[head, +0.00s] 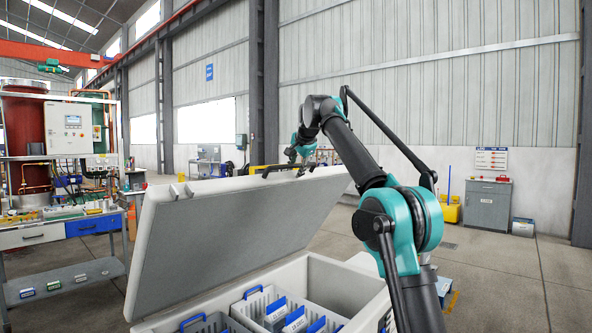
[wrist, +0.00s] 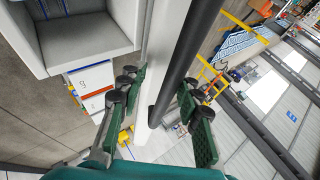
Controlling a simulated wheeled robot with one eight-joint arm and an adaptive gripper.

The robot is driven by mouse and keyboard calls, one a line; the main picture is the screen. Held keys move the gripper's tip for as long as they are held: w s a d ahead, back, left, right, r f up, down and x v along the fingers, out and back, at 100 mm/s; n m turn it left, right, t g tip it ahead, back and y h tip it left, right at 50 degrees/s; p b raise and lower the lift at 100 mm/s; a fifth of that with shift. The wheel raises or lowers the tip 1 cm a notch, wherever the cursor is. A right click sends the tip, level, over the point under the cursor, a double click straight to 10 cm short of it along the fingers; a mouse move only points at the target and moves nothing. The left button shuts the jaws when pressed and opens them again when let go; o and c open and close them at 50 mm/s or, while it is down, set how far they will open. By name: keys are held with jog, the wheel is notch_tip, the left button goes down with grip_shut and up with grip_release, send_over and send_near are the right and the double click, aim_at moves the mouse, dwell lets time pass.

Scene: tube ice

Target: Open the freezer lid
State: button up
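The freezer lid (head: 225,225) is raised and tilted back above the white freezer body (head: 350,285). A dark handle (head: 284,169) sits on the lid's upper edge. My gripper (head: 301,150) is at that edge, close to the handle and partly hidden behind the lid and arm. In the wrist view, the green fingers of my gripper (wrist: 155,125) are spread apart. The pale lid edge (wrist: 165,45) and the dark handle bar (wrist: 190,55) run between them. I see no clear grip on the bar; whether a finger touches it I cannot tell.
Inside the freezer are grey bins with blue-and-white labelled packs (head: 294,318). A workbench (head: 60,233) with equipment stands on the left. A grey cabinet (head: 488,204) is against the far wall. Floor on the right (head: 515,270) is clear.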

jog(key=shift+r, duration=0.1)
jog(key=v, duration=1.1)
jog(key=shift+s+r, duration=0.25)
jog(key=shift+s, duration=0.05)
jog(key=shift+d+f, duration=0.1)
jog(key=shift+d, duration=0.05)
jog(key=s+d+f+n+g+h, duration=0.15)
jog(key=d+f, duration=0.35)
jog(key=f, duration=0.5)
jog(key=s+d+f+n, duration=0.1)
jog(key=s+d+f, duration=0.3)
jog(key=f, duration=0.5)
jog(key=s+d+f+n+g+h, duration=0.1)
jog(key=s+d+f+n, duration=0.1)
jog(key=d+f, duration=0.6)
jog(key=s+d+f+n, duration=0.1)
jog(key=s+d+f, duration=0.2)
jog(key=s+f, duration=0.8)
jog(key=s+d+f+n+g, duration=0.1)
jog(key=s+d+f+n, duration=0.1)
jog(key=s+f, duration=0.9)
jog(key=s+d+f+n, duration=0.1)
jog(key=s+d+f, duration=0.2)
jog(key=s+f, duration=0.8)
notch_tip(320, 180, down, 2)
jog(key=shift+d+f+g+h, duration=0.1)
jog(key=shift+d+g+h, duration=0.25)
